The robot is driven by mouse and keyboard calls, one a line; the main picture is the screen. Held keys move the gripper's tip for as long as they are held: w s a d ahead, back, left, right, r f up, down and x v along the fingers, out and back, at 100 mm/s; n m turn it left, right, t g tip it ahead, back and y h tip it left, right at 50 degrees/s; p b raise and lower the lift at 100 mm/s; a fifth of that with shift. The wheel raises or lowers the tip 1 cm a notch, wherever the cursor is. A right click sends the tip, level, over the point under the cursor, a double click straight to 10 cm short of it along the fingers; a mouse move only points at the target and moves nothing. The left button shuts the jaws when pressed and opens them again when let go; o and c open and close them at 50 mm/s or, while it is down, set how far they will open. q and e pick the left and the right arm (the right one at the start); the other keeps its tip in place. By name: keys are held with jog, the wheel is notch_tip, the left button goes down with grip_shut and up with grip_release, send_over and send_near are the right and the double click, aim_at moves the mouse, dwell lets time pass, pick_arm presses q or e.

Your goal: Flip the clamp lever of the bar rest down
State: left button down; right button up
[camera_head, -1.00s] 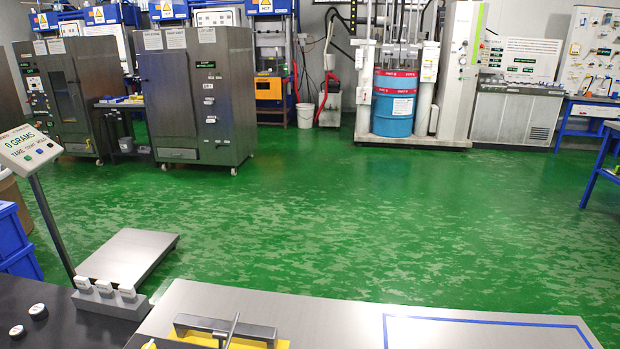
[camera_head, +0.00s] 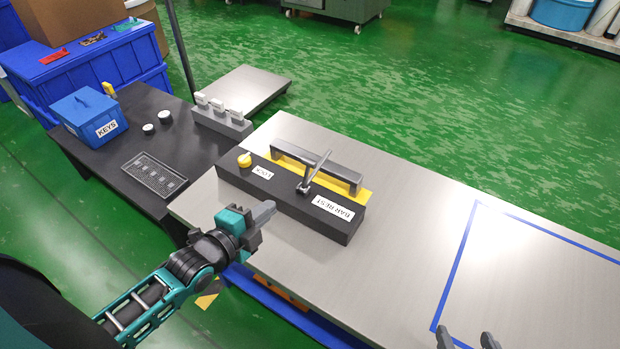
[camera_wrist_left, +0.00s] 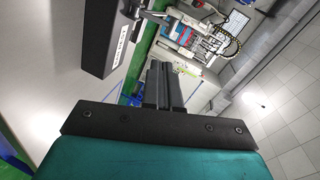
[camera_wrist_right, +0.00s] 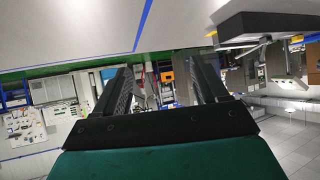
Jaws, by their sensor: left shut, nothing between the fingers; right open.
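The bar rest (camera_head: 290,205) is a dark block with a "BAR REST" label, lying on the steel table. Its metal clamp lever (camera_head: 315,172) sticks up at a slant from a pivot on the block's top. My left gripper (camera_head: 264,211) is shut and empty, in front of the block's near side and apart from the lever. In the left wrist view, its fingers (camera_wrist_left: 163,88) are together, with the bar rest (camera_wrist_left: 107,40) at upper left. My right gripper (camera_head: 467,341) is open at the bottom edge; in the right wrist view its fingers (camera_wrist_right: 160,85) are spread with nothing between them.
A yellow knob (camera_head: 244,160) sits by the "LOCK" label on the block. A grey bar handle (camera_head: 318,165) stands on a yellow plate behind the lever. Blue tape (camera_head: 458,255) marks the table's right part. A black side table (camera_head: 165,135) holds a blue KEYS box (camera_head: 88,112).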

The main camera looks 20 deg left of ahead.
pick_arm(q)
jog(key=w+a+m, duration=0.1)
jog(key=w+m, duration=0.1)
jog(key=b, duration=0.4)
send_near(308, 164)
jog(key=shift+t, duration=0.4)
jog(key=x, duration=0.4)
jog(key=f+x, duration=0.1)
jog(key=x, duration=0.1)
jog(key=shift+w+d, duration=0.1)
jog(key=shift+w, duration=0.2)
pick_arm(e)
jog(key=f, duration=0.3)
jog(key=shift+w+f, duration=0.35)
